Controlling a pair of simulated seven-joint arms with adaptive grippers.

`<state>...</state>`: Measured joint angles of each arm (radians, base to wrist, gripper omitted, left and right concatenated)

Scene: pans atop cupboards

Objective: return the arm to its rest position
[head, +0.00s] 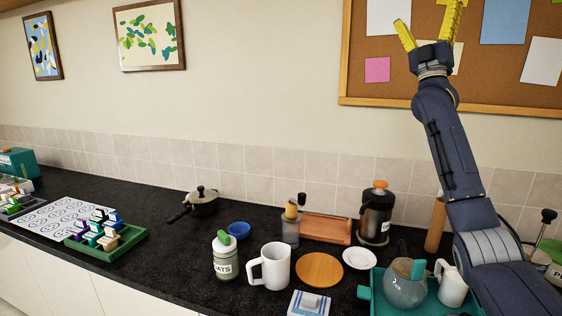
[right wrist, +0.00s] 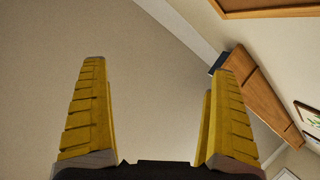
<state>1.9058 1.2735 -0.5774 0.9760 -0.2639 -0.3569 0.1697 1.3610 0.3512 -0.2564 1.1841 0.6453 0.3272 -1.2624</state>
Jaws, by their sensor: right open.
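My right arm rises from the lower right of the head view. Its gripper (head: 428,30) is high up, in front of the cork board, with yellow fingers spread apart and pointing upward. In the right wrist view the gripper (right wrist: 158,115) is open, and nothing is between its fingers. My left gripper is in neither view.
The cork board (head: 385,85) hangs behind my right gripper. Below, the black counter (head: 160,265) holds a teal tray (head: 365,293) with a glass teapot (head: 405,288), a white mug (head: 272,266), a jar (head: 225,260), a dark pan (head: 203,205) and a green tray (head: 128,240). The air around the gripper looks free.

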